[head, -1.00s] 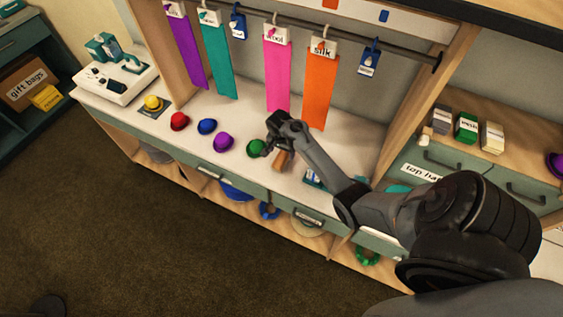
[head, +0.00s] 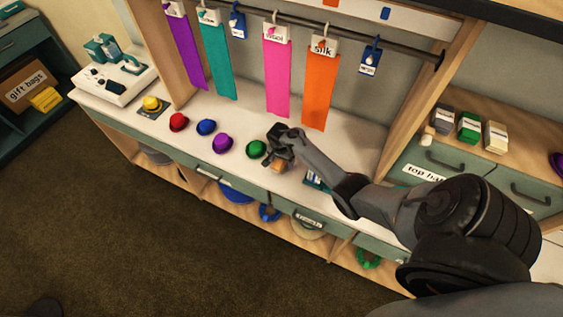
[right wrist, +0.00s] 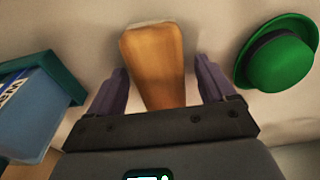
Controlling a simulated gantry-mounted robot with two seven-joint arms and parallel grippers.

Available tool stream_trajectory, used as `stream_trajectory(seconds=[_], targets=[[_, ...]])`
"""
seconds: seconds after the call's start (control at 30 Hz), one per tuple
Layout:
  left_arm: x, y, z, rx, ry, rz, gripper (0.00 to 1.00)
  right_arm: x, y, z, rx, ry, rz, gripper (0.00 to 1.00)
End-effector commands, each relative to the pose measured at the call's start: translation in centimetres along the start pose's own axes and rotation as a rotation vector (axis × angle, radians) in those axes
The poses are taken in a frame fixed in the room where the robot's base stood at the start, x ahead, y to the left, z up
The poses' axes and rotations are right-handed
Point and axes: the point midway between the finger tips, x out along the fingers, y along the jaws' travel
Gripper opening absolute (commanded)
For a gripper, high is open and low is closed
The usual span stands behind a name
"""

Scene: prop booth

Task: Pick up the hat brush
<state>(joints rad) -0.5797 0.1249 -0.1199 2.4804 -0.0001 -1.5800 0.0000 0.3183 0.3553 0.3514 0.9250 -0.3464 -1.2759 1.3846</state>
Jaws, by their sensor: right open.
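The hat brush (head: 277,167) lies on the white counter, its brown wooden body partly hidden under my right gripper in the head view. In the right wrist view the brush (right wrist: 155,55) stands between the two fingers, with a pale edge at its far end. My right gripper (right wrist: 160,72) is open, one finger on each side of the brush, with visible gaps on both sides. In the head view the right gripper (head: 273,159) is low over the counter, just right of the green hat. My left gripper is not in view.
A green hat (head: 256,149) sits close beside the gripper, also in the right wrist view (right wrist: 275,62). Purple (head: 222,144), blue (head: 206,127) and red (head: 179,122) hats line the counter. A blue-teal box (right wrist: 35,100) lies on the other side. Coloured ribbons hang above.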

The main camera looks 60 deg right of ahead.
Motion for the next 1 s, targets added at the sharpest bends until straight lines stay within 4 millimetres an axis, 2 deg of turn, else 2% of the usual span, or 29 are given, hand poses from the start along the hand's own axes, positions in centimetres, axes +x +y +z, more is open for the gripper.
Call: stream_trajectory(seconds=[0.07, 0.1, 0.47, 0.77, 1.0], targets=[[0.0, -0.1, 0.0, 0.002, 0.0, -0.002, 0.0, 0.0, 0.0, 0.0, 0.0, 0.0, 0.0, 0.83], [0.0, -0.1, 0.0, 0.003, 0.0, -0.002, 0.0, 0.0, 0.0, 0.0, 0.0, 0.0, 0.0, 0.8], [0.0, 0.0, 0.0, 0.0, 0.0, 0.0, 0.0, 0.0, 0.0, 0.0, 0.0, 0.0, 0.001, 0.25], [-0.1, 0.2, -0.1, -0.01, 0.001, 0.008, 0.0, -0.2, 0.0, 0.0, 0.0, 0.0, 0.0, 0.25], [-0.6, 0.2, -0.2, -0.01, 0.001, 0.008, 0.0, -1.7, 0.0, -0.2, 0.0, 0.001, -0.002, 0.25]])
